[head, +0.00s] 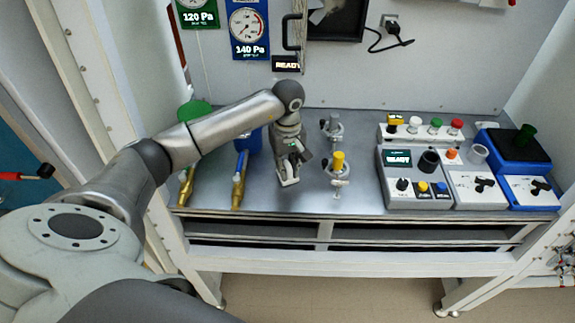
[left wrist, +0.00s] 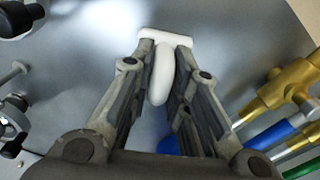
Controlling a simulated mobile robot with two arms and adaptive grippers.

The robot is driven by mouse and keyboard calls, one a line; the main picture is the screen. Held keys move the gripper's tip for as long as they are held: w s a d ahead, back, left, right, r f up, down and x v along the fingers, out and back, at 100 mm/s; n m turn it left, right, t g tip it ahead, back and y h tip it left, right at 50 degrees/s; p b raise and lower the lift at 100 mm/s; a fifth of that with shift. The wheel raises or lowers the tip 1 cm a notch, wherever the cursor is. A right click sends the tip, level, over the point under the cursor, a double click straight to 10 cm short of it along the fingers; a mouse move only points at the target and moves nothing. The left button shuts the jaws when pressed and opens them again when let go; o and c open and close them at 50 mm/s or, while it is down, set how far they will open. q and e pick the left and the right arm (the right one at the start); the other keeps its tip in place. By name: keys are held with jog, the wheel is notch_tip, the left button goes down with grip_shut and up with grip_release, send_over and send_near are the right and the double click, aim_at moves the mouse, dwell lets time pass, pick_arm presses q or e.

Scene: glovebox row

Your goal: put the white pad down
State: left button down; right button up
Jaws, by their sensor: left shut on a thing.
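The white pad (left wrist: 162,72) is between the two fingers of my left gripper (left wrist: 167,65) in the left wrist view. It has a long rounded part between the fingers and a wider white bar across the fingertips. In the head view my left gripper (head: 290,172) points down over the grey bench top (head: 300,200), and a small white part of the pad (head: 289,181) shows at the fingertips. My left gripper is shut on the pad. I cannot tell whether the pad touches the bench. My right gripper is not in view.
Brass fittings with blue and green parts (head: 238,190) stand left of the gripper. A metal valve with a yellow cap (head: 338,160) stands close on its right. A control box (head: 413,185) and a blue unit (head: 520,190) fill the right side. Bare bench lies between valve and box.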

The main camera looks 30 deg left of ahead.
aim_at(287, 163)
pick_arm(q)
jog(key=c, duration=1.4)
grip_release()
jog(key=shift+f, duration=0.1)
jog(key=shift+o, duration=0.2)
jog(key=shift+r+p, duration=0.3)
notch_tip(287, 163, up, 10)
jog(key=b, duration=0.3)
jog(key=shift+r+b, duration=0.2)
jog(key=shift+b, duration=0.15)
jog(key=shift+r, duration=0.7)
jog(key=shift+f, duration=0.1)
